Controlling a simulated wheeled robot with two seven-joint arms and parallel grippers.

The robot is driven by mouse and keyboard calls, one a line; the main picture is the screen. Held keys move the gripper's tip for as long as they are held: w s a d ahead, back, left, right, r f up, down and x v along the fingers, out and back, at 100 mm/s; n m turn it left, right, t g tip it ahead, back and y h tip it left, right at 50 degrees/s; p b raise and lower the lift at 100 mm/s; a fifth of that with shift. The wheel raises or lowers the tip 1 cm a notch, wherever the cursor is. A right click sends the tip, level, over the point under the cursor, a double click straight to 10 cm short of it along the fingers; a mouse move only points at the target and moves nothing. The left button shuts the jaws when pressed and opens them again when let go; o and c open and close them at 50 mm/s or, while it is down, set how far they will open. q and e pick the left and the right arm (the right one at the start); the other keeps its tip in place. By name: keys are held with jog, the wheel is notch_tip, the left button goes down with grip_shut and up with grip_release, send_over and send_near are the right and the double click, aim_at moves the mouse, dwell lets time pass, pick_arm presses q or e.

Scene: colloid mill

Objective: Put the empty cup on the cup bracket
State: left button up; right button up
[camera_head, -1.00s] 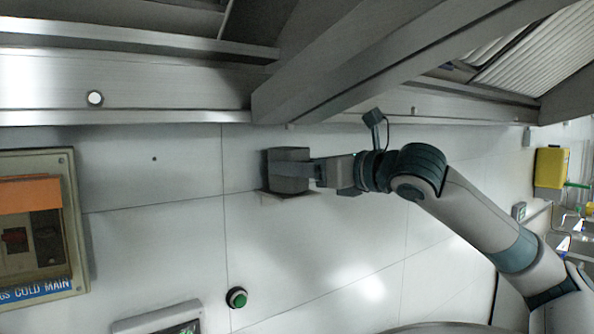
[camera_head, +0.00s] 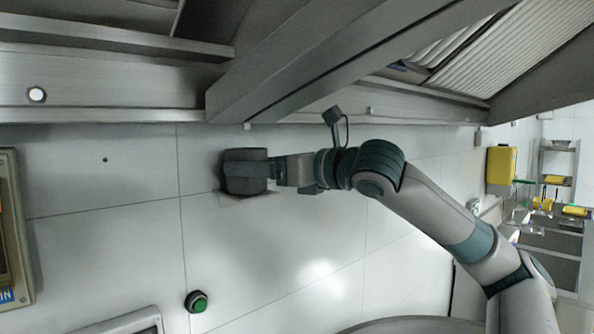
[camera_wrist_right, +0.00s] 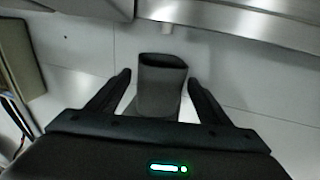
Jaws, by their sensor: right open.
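A dark grey cup (camera_head: 245,182) is by the white wall panel in the head view, left of centre. A small light ledge (camera_head: 236,200), possibly the cup bracket, shows just below it. My right gripper (camera_head: 262,172) reaches in from the right and its fingers are around the cup. In the right wrist view the cup (camera_wrist_right: 161,88) stands with its open mouth up, between the two spread black fingers (camera_wrist_right: 157,85). A gap shows on each side of the cup. The cup looks empty, but its inside is dark. My left gripper is out of view.
A large metal beam (camera_head: 330,60) juts out above the arm. A green button (camera_head: 197,301) is on the wall panel below the cup.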

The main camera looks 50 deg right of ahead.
jog(key=s+b, duration=0.8)
jog(key=s, duration=0.3)
jog(key=shift+s+d+r+b, duration=0.15)
jog(key=shift+d+r+b, duration=0.2)
jog(key=shift+d, duration=0.1)
jog(key=shift+f, duration=0.15)
dwell(0.4)
